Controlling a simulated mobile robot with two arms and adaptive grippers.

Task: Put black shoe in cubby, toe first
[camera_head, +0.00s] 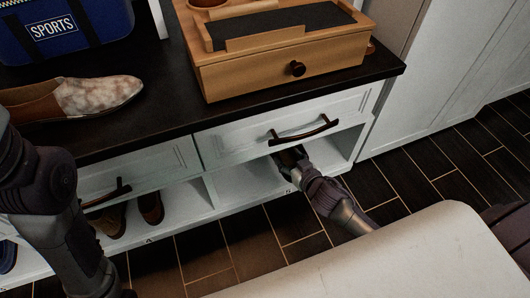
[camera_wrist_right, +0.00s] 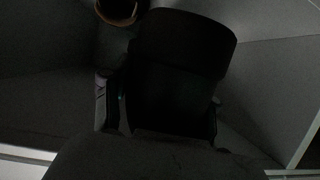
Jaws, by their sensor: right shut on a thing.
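In the head view, my right gripper (camera_head: 290,158) reaches under the right drawer into the opening of the right cubby (camera_head: 242,183). In the right wrist view, a large black shape, which looks like the black shoe (camera_wrist_right: 183,45), lies between the fingers of my right gripper (camera_wrist_right: 162,115). The gripper is shut on it inside the dim cubby. The drawer front and gripper hide most of the shoe in the head view, and its toe cannot be made out. My left arm crosses the left side, with its gripper out of frame.
A rounded brown thing (camera_wrist_right: 118,8) shows beside the black shape. Brown shoes (camera_head: 150,207) sit in the left cubby. A wooden box (camera_head: 235,80), a brown-and-white shoe (camera_head: 98,96) and a blue sports bag (camera_head: 100,18) stand on the dark bench top. Drawer handles (camera_head: 303,130) stick out above the cubbies.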

